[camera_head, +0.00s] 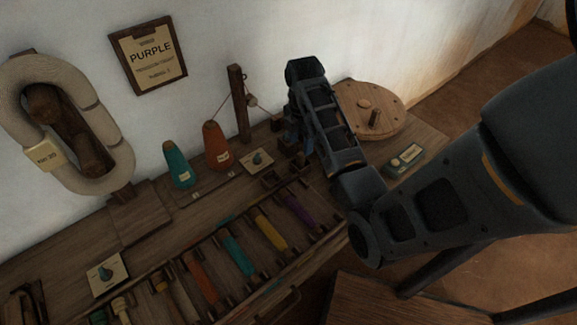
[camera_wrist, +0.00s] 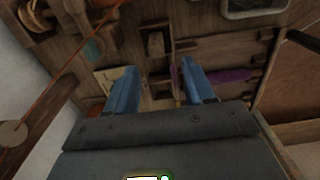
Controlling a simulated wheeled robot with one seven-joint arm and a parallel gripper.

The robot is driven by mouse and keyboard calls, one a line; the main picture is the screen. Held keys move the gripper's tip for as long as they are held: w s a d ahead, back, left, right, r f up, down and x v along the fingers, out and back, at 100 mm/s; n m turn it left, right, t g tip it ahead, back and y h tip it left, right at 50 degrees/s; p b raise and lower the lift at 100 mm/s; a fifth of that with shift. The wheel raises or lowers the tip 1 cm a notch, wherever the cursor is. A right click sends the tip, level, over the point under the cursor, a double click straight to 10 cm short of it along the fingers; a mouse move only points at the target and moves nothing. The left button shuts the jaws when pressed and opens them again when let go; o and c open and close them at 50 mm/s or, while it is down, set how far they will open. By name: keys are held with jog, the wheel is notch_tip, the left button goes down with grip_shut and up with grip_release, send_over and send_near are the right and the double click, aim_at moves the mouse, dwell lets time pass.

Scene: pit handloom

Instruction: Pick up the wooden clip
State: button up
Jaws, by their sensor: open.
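My gripper (camera_wrist: 158,72) is open, its two blue fingers apart and pointing down at the wooden bench (camera_head: 145,222). A small brown wooden block (camera_wrist: 155,43) lies just beyond the fingertips in the wrist view, roughly in line with the gap. It may be the wooden clip, but I cannot tell for sure. Nothing shows held between the fingers. In the head view my gripper (camera_head: 292,137) is low over the bench near the wooden post, and my arm hides part of the surface there.
Orange (camera_head: 216,145) and teal (camera_head: 177,165) cones stand left of the gripper. A wooden post (camera_head: 240,104) with a red thread rises close by. A round wooden disc (camera_head: 368,110) lies to the right. A rack of coloured bobbins (camera_head: 237,256) lies in front.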

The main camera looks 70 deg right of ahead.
aim_at(301, 153)
jog(key=shift+d+f, duration=0.2)
jog(key=shift+f, duration=1.6)
jog(key=shift+d+f, duration=0.15)
jog(key=shift+f, duration=1.6)
grip_shut()
